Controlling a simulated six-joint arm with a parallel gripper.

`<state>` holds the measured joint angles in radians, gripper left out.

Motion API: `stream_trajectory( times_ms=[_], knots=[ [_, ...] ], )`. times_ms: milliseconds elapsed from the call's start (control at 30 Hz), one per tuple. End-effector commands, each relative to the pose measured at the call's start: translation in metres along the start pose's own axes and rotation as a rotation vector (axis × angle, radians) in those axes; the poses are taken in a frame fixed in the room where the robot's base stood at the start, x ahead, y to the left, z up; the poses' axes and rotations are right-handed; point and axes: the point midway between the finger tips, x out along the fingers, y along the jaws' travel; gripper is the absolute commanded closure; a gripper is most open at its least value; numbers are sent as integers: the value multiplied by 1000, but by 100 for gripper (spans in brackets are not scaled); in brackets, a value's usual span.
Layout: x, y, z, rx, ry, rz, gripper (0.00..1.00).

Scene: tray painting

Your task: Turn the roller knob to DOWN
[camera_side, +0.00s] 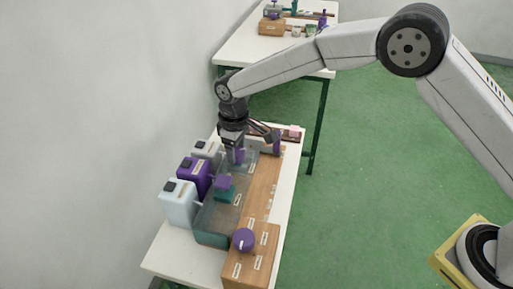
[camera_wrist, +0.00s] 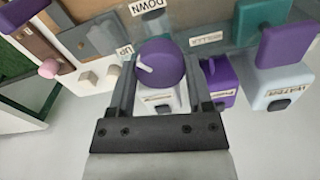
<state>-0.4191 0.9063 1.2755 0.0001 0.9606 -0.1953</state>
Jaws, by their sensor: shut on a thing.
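The roller knob (camera_wrist: 162,62) is a round purple knob with a white pointer line. In the wrist view it sits between the two fingers of my gripper (camera_wrist: 158,68), which is shut on it. The pointer points left, nearer the UP label (camera_wrist: 125,50) than the DOWN label (camera_wrist: 148,8). In the side view my gripper (camera_side: 238,143) is low over the far part of the table, with a purple part (camera_side: 238,157) just under it; the fingers hide much of it.
A purple canister (camera_side: 193,175) and a pale canister (camera_side: 179,203) stand along the wall side. A teal block with a purple top (camera_side: 223,183) is beside a clear trough (camera_side: 212,225). A wooden box carries another purple knob (camera_side: 243,239).

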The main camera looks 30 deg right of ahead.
Motion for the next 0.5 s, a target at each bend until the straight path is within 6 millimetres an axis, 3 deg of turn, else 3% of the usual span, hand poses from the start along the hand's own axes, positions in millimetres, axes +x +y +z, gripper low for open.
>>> stream_trajectory(
  times_ms=[500],
  knots=[
    [-1, 0, -1, 460, 3, 0, 94]
  ],
)
